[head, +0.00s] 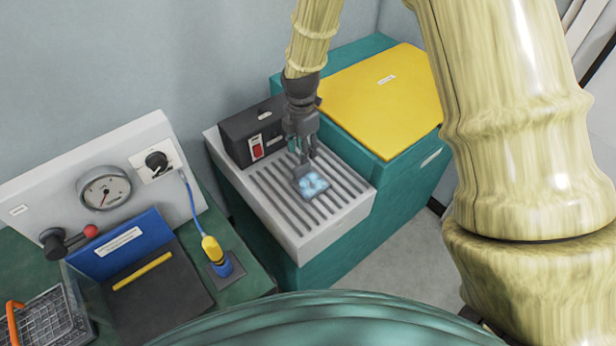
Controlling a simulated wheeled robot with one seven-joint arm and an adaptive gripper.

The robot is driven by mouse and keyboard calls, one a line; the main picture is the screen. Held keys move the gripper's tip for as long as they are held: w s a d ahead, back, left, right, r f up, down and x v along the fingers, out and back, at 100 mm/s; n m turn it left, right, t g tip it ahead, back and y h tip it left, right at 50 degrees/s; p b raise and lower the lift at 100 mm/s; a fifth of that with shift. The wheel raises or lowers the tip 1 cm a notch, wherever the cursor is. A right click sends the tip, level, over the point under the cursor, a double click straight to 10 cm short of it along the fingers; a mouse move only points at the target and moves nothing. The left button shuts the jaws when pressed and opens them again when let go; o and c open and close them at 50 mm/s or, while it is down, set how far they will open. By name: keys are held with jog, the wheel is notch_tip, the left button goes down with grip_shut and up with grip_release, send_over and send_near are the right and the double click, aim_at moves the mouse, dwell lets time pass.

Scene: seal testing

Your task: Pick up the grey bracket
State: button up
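My gripper (308,155) points down over the grey slatted top (272,184) of the teal unit. Its fingertips are at the upper edge of a small, flat grey piece with a mottled pale blue face (313,184). This piece is at the slats, and I cannot tell whether it is the grey bracket or whether the fingers touch it. The finger gap is too small to read. I make out no other piece that is clearly a grey bracket.
A black box with a red switch (256,146) stands close left of my gripper. A yellow lid (385,95) lies to the right. At left are a gauge panel (106,187), a yellow-and-blue tool (214,255) and a wire basket (50,322).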

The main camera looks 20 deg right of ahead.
aim_at(310, 179)
jog(key=shift+f, duration=0.75)
jog(key=shift+s+f, duration=0.1)
jog(key=shift+f, duration=0.1)
jog(key=shift+s+a+f+p, duration=0.1)
jog(key=shift+s+f+p, duration=0.05)
jog(key=shift+f+p, duration=1.2)
jog(key=shift+f, duration=1.25)
jog(key=shift+s, duration=0.1)
grip_shut()
